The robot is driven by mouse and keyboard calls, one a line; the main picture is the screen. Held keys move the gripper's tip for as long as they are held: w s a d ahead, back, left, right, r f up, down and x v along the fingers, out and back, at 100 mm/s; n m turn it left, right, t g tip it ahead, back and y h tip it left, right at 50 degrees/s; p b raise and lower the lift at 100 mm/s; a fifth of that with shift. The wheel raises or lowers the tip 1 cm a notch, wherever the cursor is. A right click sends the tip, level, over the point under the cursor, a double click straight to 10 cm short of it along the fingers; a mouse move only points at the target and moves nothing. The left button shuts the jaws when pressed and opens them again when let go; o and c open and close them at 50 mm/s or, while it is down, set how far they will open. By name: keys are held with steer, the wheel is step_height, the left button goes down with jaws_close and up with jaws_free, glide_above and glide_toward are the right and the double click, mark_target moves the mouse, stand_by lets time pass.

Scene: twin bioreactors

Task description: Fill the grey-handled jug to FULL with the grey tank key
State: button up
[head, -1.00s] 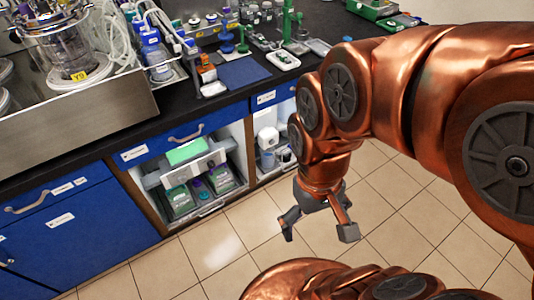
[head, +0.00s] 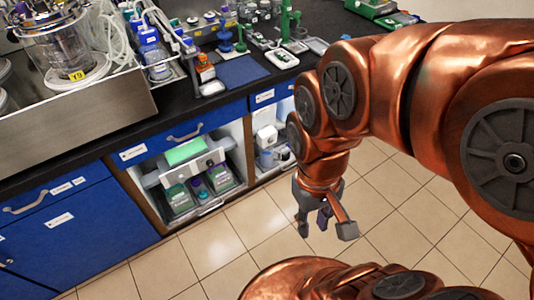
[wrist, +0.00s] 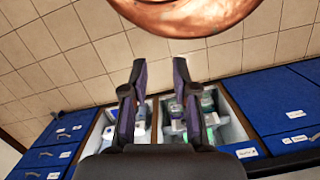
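My gripper (head: 325,226) hangs over the tiled floor in front of the blue cabinets, with its fingers apart and nothing between them. In the wrist view my gripper (wrist: 160,66) also shows open and empty, pointing across the floor with the open cabinet bays behind its fingers. Small pale vessels (head: 268,158) stand in the right open bay; I cannot tell whether one is the grey-handled jug. I cannot pick out the grey tank key. A glass vessel (head: 70,45) with a yellow Y9 tag stands in a steel tray at the upper left.
The left open bay holds a pull-out tray (head: 211,207) with dark green-labelled packs and a grey device with a green top (head: 185,152). The black bench (head: 120,140) carries bottles, a blue mat (head: 240,71) and green stands. The tiled floor (head: 215,245) is clear.

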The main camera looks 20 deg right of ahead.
jaws_close()
stand_by(1.2)
